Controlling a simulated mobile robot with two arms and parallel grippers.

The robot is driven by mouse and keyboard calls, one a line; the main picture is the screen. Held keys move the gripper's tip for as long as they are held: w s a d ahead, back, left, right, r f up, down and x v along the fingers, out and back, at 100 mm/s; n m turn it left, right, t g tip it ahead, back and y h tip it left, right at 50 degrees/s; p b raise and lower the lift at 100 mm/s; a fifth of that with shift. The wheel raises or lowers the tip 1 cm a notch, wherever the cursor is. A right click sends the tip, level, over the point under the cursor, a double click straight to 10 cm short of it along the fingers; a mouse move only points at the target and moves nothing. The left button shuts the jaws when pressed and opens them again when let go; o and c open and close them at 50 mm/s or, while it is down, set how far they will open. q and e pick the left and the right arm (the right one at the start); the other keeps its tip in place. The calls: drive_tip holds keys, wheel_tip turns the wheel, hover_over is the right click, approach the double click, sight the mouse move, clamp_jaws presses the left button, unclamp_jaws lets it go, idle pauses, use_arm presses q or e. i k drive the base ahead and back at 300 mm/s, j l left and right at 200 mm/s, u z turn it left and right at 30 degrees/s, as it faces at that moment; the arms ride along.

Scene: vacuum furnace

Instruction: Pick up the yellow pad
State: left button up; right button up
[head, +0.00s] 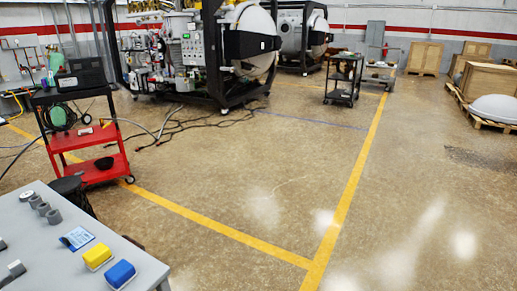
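The yellow pad (97,256) is a small block lying on the grey table (150,268) at the lower left of the head view. It sits near the table's right edge, next to a blue pad (119,274) of similar shape. The two are close together, with a narrow gap between them. Neither of my grippers shows in the head view, so whether they are open or shut is not visible.
The table also holds a blue-and-white card (76,238) and several grey cylinders (43,208). A red cart (90,150) stands behind the table. The floor (240,190) to the right is open, with yellow lines. Furnace machines and a black cart (343,80) stand far back.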

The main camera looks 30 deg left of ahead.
sight(99, 254)
drive_tip(key=i+u, duration=0.25)
drive_tip(key=i, duration=0.25)
drive_tip(key=i+l+u, duration=0.25)
drive_tip(key=i, duration=0.25)
drive_tip(key=i+l+u, duration=0.25)
drive_tip(key=i, duration=0.25)
drive_tip(key=i+u, duration=0.2)
drive_tip(key=u, duration=0.25)
drive_tip(key=i+l+u, duration=0.1)
drive_tip(key=u, duration=0.4)
drive_tip(key=i+l+u, duration=0.2)
drive_tip(key=u, duration=0.25)
drive_tip(key=i+l+u, duration=0.15)
drive_tip(key=u, duration=0.3)
drive_tip(key=l+u, duration=0.3)
drive_tip(key=u, duration=0.2)
drive_tip(key=i+l, duration=0.05)
